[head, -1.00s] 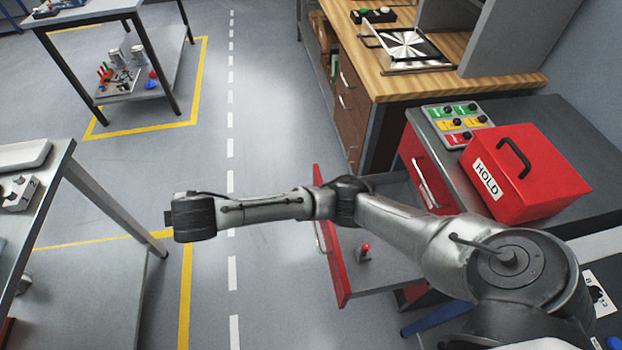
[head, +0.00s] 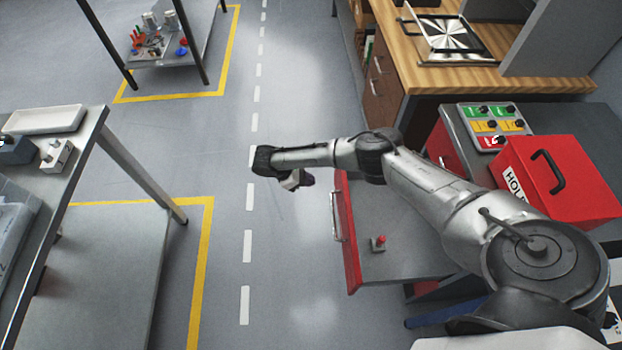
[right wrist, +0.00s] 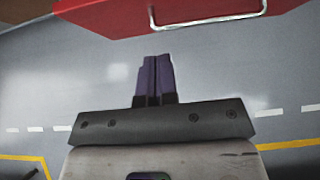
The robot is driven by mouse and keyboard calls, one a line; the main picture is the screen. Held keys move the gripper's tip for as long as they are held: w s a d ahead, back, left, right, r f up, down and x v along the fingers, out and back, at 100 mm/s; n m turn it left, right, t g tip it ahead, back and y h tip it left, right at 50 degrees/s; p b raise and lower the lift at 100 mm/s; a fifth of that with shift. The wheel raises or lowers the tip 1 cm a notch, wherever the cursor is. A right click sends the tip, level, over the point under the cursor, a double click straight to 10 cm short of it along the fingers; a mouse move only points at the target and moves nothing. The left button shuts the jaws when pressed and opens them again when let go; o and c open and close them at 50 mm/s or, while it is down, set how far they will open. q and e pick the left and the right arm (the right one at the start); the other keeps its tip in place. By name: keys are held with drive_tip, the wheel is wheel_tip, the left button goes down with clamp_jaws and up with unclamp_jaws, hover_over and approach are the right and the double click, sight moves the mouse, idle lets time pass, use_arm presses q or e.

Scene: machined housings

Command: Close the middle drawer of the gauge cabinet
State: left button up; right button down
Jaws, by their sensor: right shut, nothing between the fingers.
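The gauge cabinet (head: 595,120) stands at the right with a grey top. One drawer (head: 415,252) below its upper red front is pulled well out; its red front (head: 349,235) with a silver handle faces left. A small grey item with a red knob (head: 379,243) sits inside. My right gripper (head: 303,180) is left of the open drawer front, apart from it, partly hidden by its wrist. In the right wrist view, its purple fingers (right wrist: 154,80) are shut and empty, with the red front and handle (right wrist: 210,20) beyond them. My left gripper is not in view.
A red HOLD box (head: 560,185) and a coloured button panel (head: 493,125) are on the cabinet top. A wooden-topped bench (head: 415,70) stands behind. A grey table (head: 85,135) is at the left. The floor aisle between is clear.

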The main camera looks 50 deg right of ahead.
sight(342, 189)
drive_tip(key=x, duration=0.3)
drive_tip(key=r+b+x, duration=0.1)
drive_tip(key=x, duration=0.2)
drive_tip(key=s+d+b+x, duration=0.1)
drive_tip(key=x, duration=0.2)
drive_tip(key=shift+d+r, duration=0.1)
drive_tip(key=shift+s+d, duration=0.4)
drive_tip(key=shift+s, duration=0.15)
drive_tip(key=shift+r, duration=0.1)
